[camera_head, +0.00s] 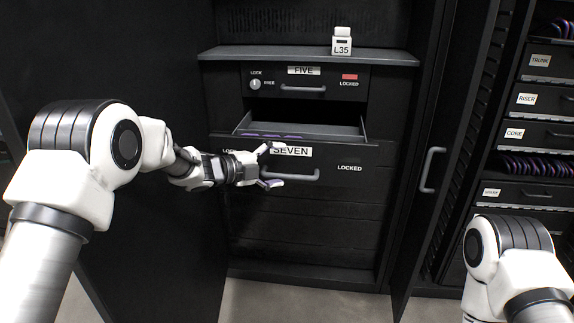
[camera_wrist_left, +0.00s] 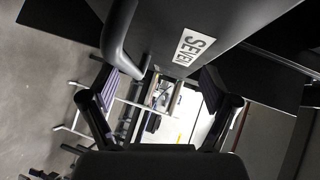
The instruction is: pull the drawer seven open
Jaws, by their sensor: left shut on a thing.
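Drawer seven (camera_head: 350,156) is a black drawer with a white SEVEN label. It stands out from the cabinet, with its open tray showing behind the front. Its grey bar handle (camera_head: 305,177) is on the front, below the label. In the left wrist view the handle (camera_wrist_left: 116,35) and the drawer's label (camera_wrist_left: 192,48) show close up; the exact contact is hard to see. My right gripper is out of view.
Drawer five (camera_head: 330,84), closed and with a red marker by LOCKED, is above. A small L35 block (camera_head: 341,43) stands on the shelf (camera_head: 300,54). A cabinet door with a handle (camera_head: 432,170) stands open at right. A rack of labelled drawers (camera_head: 545,100) is further right.

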